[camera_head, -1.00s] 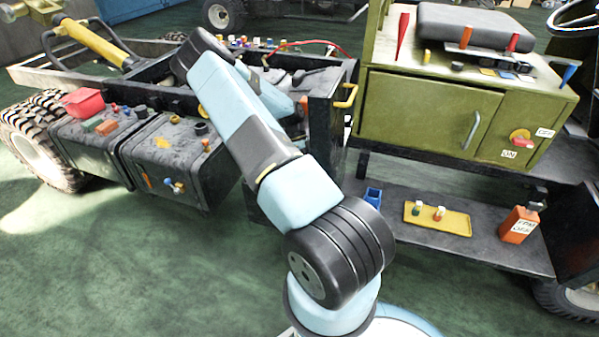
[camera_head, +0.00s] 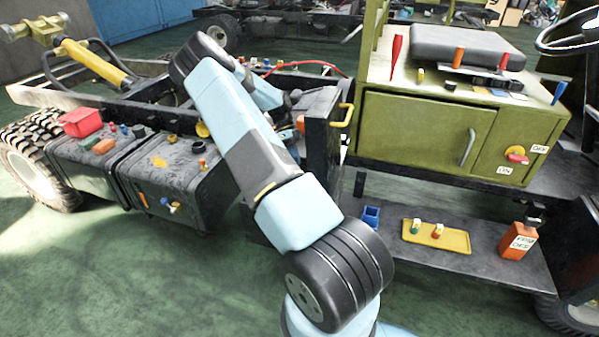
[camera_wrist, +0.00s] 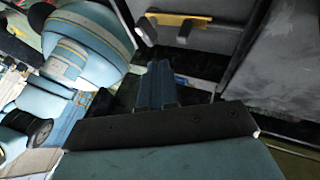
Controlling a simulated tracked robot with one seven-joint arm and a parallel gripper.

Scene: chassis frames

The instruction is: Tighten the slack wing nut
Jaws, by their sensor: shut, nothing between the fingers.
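I cannot make out a wing nut for certain in either view. My gripper (camera_wrist: 160,80) shows in the wrist view as two blue-grey fingers close together, with nothing held. Dark structure lies beyond the fingertips, and a yellow bar (camera_wrist: 182,20) is at the top of that view. In the head view my arm reaches up and left over the chassis frame (camera_head: 150,108). My gripper is hidden there behind my arm links.
Two dark tanks (camera_head: 215,182) with small fittings line the frame's left side, beside a wheel (camera_head: 32,165). The green cabinet (camera_head: 425,130) stands right, above a shelf with a yellow tray (camera_head: 458,241) and orange bottle (camera_head: 516,243). Green floor is open at front left.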

